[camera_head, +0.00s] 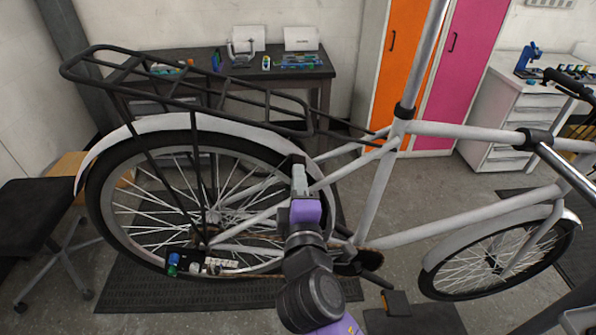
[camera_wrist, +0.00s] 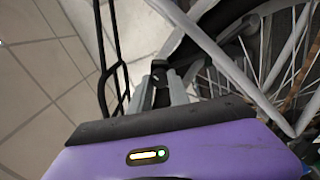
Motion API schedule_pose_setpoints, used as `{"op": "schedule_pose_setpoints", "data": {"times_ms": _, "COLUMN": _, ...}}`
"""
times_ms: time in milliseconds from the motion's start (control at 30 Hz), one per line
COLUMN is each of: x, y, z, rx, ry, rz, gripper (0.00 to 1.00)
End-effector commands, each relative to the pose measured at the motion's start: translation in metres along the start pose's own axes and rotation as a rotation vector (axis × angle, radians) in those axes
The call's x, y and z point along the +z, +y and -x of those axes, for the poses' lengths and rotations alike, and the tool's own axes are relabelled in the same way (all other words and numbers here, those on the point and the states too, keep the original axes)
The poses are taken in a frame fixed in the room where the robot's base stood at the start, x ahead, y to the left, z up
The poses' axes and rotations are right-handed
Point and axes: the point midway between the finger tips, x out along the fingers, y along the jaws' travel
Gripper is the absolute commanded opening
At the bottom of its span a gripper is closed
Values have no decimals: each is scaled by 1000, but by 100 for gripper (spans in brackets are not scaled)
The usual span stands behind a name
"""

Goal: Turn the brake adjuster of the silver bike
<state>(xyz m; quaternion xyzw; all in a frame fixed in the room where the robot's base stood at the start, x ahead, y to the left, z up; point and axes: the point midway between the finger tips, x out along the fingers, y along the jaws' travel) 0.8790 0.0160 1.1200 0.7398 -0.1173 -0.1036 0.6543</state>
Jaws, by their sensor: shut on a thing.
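The silver bike (camera_head: 378,190) stands across the head view, its rear wheel at the left and a black rack above it. My gripper (camera_head: 298,172) is at the inner side of the rear wheel, near the stays. In the wrist view my gripper (camera_wrist: 165,82) has its grey fingers close together on a small dark part (camera_wrist: 160,66), which appears to be the brake adjuster. The fingers hide most of it, so its angle cannot be told. In the head view my wrist and gripper cover this part.
The black rack (camera_head: 185,95) and spoked rear wheel (camera_head: 150,195) lie close around my gripper. A small parts tray (camera_head: 207,264) is low by the rear wheel.

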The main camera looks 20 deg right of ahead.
Motion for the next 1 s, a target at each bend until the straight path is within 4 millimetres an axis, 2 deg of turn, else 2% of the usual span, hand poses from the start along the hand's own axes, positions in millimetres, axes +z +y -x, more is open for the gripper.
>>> {"op": "schedule_pose_setpoints", "data": {"times_ms": 400, "x": -1, "y": 0, "z": 0, "rx": -2, "ry": 1, "rz": 201, "gripper": 0}}
{"op": "schedule_pose_setpoints", "data": {"times_ms": 967, "x": 0, "y": -2, "z": 0, "rx": -2, "ry": 1, "rz": 233, "gripper": 0}}
{"op": "schedule_pose_setpoints", "data": {"times_ms": 1000, "x": 0, "y": -2, "z": 0, "rx": -2, "ry": 1, "rz": 233, "gripper": 24}}
